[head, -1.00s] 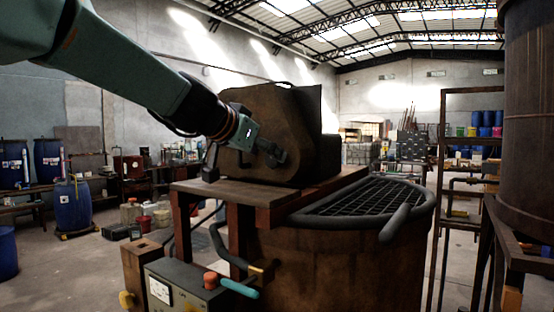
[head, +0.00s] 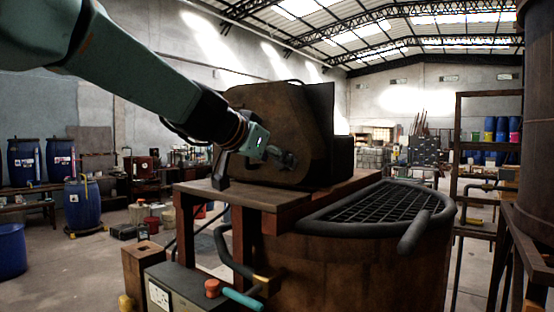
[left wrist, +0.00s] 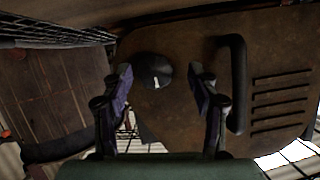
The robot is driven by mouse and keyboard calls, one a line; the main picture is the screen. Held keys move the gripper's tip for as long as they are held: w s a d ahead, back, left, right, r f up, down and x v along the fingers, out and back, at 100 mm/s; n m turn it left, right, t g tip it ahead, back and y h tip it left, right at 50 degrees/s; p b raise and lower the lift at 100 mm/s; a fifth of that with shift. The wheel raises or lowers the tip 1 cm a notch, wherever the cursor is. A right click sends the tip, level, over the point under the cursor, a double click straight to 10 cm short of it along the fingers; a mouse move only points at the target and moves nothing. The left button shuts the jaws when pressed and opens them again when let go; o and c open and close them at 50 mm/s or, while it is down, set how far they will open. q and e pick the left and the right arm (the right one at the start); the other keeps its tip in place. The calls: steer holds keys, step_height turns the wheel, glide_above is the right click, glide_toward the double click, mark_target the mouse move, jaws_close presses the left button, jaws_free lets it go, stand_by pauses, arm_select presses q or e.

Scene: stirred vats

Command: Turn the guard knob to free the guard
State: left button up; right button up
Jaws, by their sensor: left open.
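The guard knob (left wrist: 154,71) is a round black knob with a white mark pointing down in the left wrist view. It sits on a rusty brown housing (left wrist: 190,40), which also stands on a wooden platform in the head view (head: 300,115). I take this housing to be the guard. My left gripper (left wrist: 160,76) is open, with one finger on each side of the knob in the picture and gaps between. I cannot tell how far the tips are from the panel. In the head view my left gripper (head: 284,159) is at the housing's near face and hides the knob.
A black bar handle (left wrist: 238,85) and slots lie right of the knob. A round vat (head: 350,270) with a black grating (head: 375,205) stands below. A control box (head: 190,285) with a red button is in front. Blue barrels (head: 82,205) stand far left.

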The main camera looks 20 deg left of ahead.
arm_select(q)
steer(key=shift+w+a+f, duration=0.1)
steer(key=shift+w+f, duration=0.1)
steer(key=shift+w, duration=0.3)
steer(key=shift+w+d+f, duration=0.1)
steer(key=shift+w+d, duration=0.05)
steer(key=shift+d, duration=0.7)
steer(key=shift+s, duration=0.25)
steer(key=shift+s+a+r, duration=0.1)
steer(key=shift+s+r, duration=0.1)
steer(key=shift+r, duration=0.05)
steer(key=shift+c, duration=0.4)
steer(key=shift+s+a, duration=0.15)
steer(key=shift+a, duration=0.35)
steer(key=shift+c, duration=1.4)
steer(key=shift+f, duration=0.1)
steer(key=shift+c, duration=0.9)
steer(key=shift+w+d, duration=0.25)
steer(key=shift+d, duration=0.1)
steer(key=shift+c, duration=1.4)
steer(key=shift+a, duration=0.1)
steer(key=c, duration=0.4)
arm_select(e)
steer(key=shift+w+d+f, duration=0.15)
steer(key=shift+w+d, duration=0.05)
steer(key=shift+w, duration=0.05)
